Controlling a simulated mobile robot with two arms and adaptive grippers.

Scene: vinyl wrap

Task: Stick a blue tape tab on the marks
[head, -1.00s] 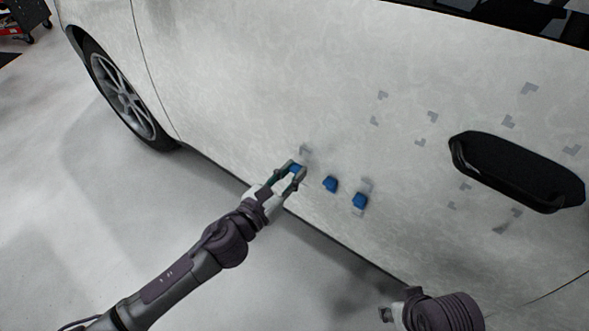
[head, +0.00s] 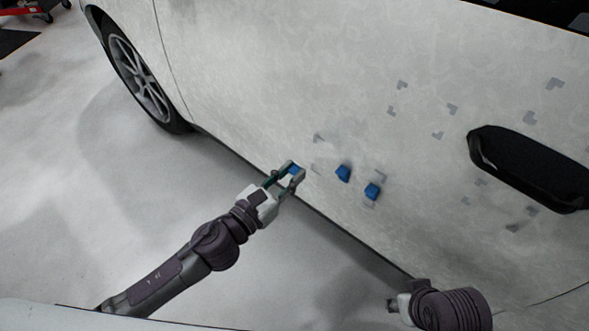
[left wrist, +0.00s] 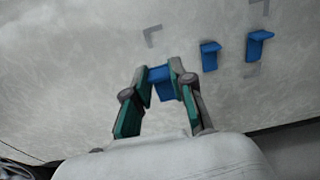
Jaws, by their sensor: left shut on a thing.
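My left gripper (head: 293,171) is shut on a blue tape tab (left wrist: 162,83), in front of the lower edge of the pale car door (head: 260,110). I cannot tell whether the held tab touches the door. Two other blue tabs, a nearer one (head: 343,173) and a farther one (head: 372,191), are on the door to the right; they also show in the left wrist view (left wrist: 210,56) (left wrist: 260,45). A grey corner mark (head: 318,138) lies above and right of the gripper, also in the wrist view (left wrist: 153,36). My right gripper (head: 397,304) is low in the picture; its fingers are unclear.
Several more grey corner marks, such as one (head: 402,85) higher up, are spread over the door. A dark handle-like part (head: 525,170) protrudes at the right. A car wheel (head: 140,80) stands at the upper left. The floor (head: 90,190) below the door is clear.

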